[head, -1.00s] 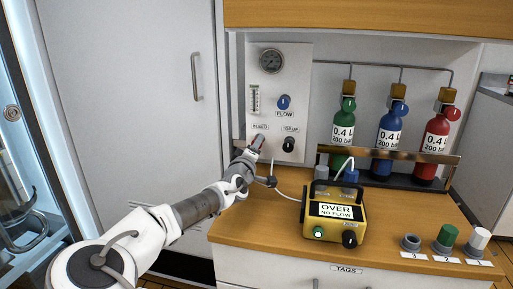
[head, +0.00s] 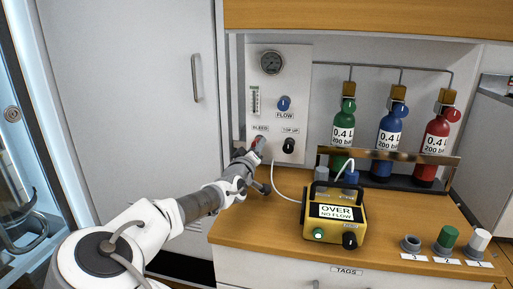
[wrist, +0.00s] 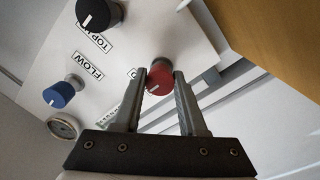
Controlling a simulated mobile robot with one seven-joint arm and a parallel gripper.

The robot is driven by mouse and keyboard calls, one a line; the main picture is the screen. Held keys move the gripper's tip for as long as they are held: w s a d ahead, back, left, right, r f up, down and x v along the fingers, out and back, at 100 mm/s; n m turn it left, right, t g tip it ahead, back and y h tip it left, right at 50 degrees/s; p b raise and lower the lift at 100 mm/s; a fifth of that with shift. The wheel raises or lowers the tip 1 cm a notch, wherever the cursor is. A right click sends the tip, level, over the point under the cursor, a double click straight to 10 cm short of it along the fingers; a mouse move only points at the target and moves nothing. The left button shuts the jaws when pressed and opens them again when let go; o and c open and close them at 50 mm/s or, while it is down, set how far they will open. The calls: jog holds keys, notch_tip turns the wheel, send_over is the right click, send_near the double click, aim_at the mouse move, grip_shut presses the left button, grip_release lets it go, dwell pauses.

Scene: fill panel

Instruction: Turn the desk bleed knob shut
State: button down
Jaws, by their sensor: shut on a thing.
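The red bleed knob (wrist: 160,78) sits on the white panel (head: 300,75), under the BLEED label (head: 260,128). In the wrist view it lies between the two fingertips of my gripper (wrist: 162,82), with a white pointer mark on its face. The fingers are shut on the knob.
The blue FLOW knob (head: 284,103) and black TOP UP knob (head: 289,146) are on the same panel, close to my gripper. A gauge (head: 271,62) is above. A yellow meter reading OVER, NO FLOW (head: 334,224) stands on the desk (head: 250,232). Several bottles stand at the back right.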

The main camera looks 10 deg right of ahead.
jog(key=shift+f, duration=0.2)
jog(key=c, duration=0.6)
grip_release()
jog(key=shift+a, duration=0.1)
jog(key=shift+o, duration=0.5)
jog(key=shift+r, duration=0.15)
